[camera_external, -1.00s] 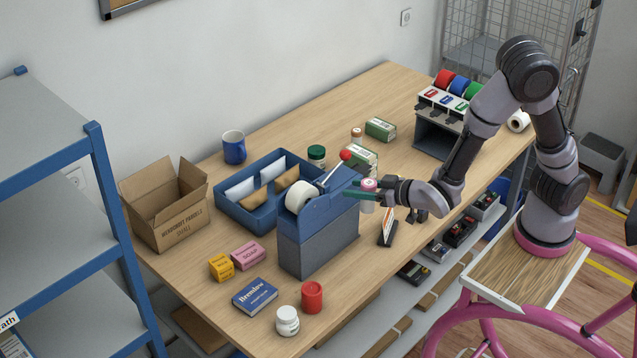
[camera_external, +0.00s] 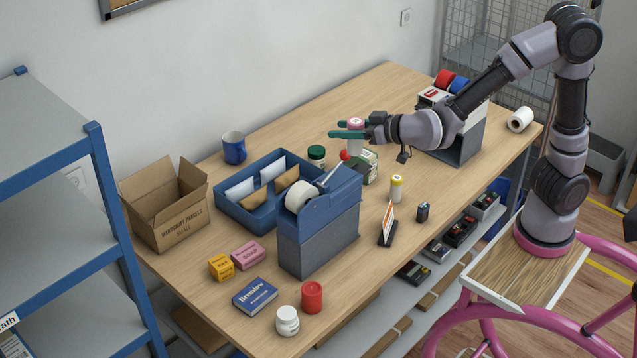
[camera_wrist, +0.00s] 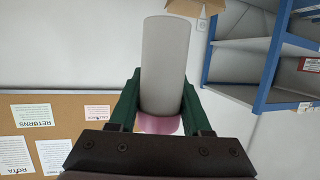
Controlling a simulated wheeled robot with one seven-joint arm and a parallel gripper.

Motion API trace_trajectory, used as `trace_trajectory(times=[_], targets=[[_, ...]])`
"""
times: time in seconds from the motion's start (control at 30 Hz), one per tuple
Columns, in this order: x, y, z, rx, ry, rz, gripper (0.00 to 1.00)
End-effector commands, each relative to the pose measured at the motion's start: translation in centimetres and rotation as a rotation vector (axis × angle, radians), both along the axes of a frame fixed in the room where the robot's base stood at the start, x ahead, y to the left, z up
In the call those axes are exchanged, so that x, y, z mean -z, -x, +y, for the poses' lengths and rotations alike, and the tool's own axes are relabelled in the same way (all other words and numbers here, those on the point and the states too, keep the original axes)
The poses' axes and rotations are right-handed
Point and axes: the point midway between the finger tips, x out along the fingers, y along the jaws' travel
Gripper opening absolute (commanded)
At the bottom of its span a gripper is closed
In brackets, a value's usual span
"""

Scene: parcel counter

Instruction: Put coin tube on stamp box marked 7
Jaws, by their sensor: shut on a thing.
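My gripper (camera_external: 352,133) is shut on a pale grey tube with a pink cap (camera_external: 355,122), which I take to be the coin tube. It hangs upright in the air. The wrist view shows the tube's pale body (camera_wrist: 164,70) between the green fingers, with its pink end close to the gripper. A green and white box (camera_external: 370,165), probably a stamp box, stands on the table below and slightly right of the tube. The tube and gripper partly hide it. I cannot read a number on it.
A blue tape dispenser (camera_external: 330,205) with a red-knobbed lever stands left of the gripper. A rack with coloured rolls (camera_external: 462,140) stands behind my arm.

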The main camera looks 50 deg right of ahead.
Motion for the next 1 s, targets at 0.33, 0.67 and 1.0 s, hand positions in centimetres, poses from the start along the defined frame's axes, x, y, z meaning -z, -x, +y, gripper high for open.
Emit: trace_trajectory(times=[0.33, 0.67, 1.0], targets=[[-6.3, -7.1, 1.8, -0.197, 0.0, -0.003, 0.0], [-7.8, -9.3, 2.2, -0.319, -0.001, -0.001, 0.0], [-8.6, -11.1, 2.2, -0.45, 0.002, -0.004, 0.0]])
